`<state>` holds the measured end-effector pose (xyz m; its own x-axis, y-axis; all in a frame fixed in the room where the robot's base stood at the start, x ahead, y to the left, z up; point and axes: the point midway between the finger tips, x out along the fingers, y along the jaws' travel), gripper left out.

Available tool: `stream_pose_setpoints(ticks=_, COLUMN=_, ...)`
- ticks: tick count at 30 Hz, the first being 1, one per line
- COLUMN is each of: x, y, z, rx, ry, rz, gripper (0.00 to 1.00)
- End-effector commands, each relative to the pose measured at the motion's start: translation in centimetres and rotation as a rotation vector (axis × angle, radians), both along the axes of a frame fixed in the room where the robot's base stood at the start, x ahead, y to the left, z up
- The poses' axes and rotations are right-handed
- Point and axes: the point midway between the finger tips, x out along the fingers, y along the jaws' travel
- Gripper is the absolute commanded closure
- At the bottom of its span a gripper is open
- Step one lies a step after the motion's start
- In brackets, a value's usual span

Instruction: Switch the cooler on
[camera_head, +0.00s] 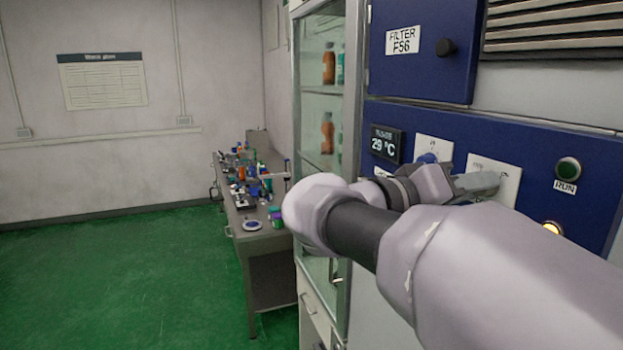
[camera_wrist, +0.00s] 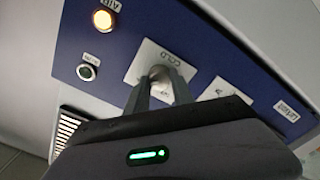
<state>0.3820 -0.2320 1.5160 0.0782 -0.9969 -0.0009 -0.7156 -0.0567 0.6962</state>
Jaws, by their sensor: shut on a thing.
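The blue control panel (camera_head: 540,150) holds a white plate (camera_head: 512,178) at the right, partly hidden behind my gripper (camera_head: 478,184). In the wrist view the same plate (camera_wrist: 143,60) has lettering that looks like "COLD" and a pale grey knob (camera_wrist: 160,71) at its middle. My gripper (camera_wrist: 160,84) has one finger on each side of this knob and is shut on it. In the head view the knob is hidden by my gripper. The pointing direction of the knob cannot be told.
A glass cabinet (camera_head: 323,130) and cluttered bench (camera_head: 240,215) stand left.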

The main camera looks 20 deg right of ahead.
Motion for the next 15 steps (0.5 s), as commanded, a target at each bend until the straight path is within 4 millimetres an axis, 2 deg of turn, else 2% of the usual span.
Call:
stream_pose_setpoints(ticks=5, x=0.01, y=0.01, z=0.08, rx=-0.001, ry=-0.001, rz=0.001, gripper=1.00)
stream_pose_setpoints(ticks=6, x=0.01, y=0.01, z=0.09, rx=-0.001, ry=-0.001, rz=0.001, gripper=0.68)
stream_pose_setpoints(ticks=9, x=0.01, y=0.01, z=0.07, rx=-0.001, ry=-0.001, rz=0.001, gripper=0.50)
stream_pose_setpoints(ticks=15, x=0.01, y=0.00, z=0.04, rx=-0.001, ry=0.000, rz=0.001, gripper=0.50)
